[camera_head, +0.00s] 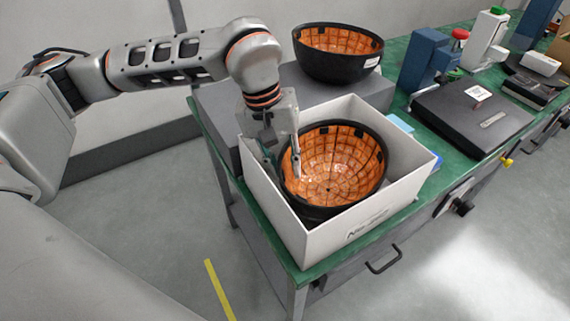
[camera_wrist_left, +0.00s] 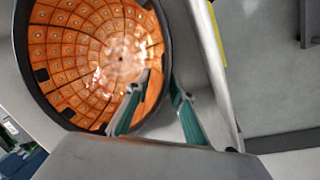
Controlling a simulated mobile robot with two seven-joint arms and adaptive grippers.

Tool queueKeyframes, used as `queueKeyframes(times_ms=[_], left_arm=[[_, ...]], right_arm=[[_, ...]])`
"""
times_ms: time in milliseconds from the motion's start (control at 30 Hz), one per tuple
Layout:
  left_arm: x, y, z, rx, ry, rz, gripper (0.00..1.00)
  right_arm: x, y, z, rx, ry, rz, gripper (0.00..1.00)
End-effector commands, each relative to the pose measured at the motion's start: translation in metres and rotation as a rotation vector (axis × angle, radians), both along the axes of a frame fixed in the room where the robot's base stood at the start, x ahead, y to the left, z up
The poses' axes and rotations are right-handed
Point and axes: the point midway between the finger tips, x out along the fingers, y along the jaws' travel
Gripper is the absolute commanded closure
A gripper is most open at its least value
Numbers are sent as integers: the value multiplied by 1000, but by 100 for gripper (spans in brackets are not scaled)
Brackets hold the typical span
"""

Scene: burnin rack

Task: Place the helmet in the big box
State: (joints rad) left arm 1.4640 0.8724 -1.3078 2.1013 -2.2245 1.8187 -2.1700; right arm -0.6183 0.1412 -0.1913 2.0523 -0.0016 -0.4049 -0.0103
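One helmet (camera_head: 335,168), a black bowl-like shell with an orange gridded inside, sits open side up inside the big white box (camera_head: 400,205) on the green table. My left gripper (camera_head: 283,166) reaches down into the box at the helmet's left rim. In the left wrist view, the left gripper (camera_wrist_left: 158,80) has one finger over the helmet's orange inside (camera_wrist_left: 85,50) and the other outside the rim. The fingers are apart, with space around the rim. The helmet's underside is hidden. A second similar helmet (camera_head: 338,68) rests on a grey block behind the box. My right gripper is not in view.
The grey block (camera_head: 215,105) stands directly behind the box. A black flat case (camera_head: 470,115), a blue device (camera_head: 425,58) and several bottles and small boxes fill the table to the right. The box stands near the table's front left corner; open floor lies left.

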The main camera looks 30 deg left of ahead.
Motion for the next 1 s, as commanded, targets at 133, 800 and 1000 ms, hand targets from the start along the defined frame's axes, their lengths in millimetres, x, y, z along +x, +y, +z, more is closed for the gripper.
queueKeyframes(times_ms=[133, 800, 1000], left_arm=[[0, 0, 1, 0, 0, 0, 77], [-6, 21, 108, 0, -4, 3, 77], [-8, 24, 120, 0, 0, 0, 77]], right_arm=[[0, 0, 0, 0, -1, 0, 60], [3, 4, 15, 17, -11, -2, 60], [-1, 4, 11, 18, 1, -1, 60]])
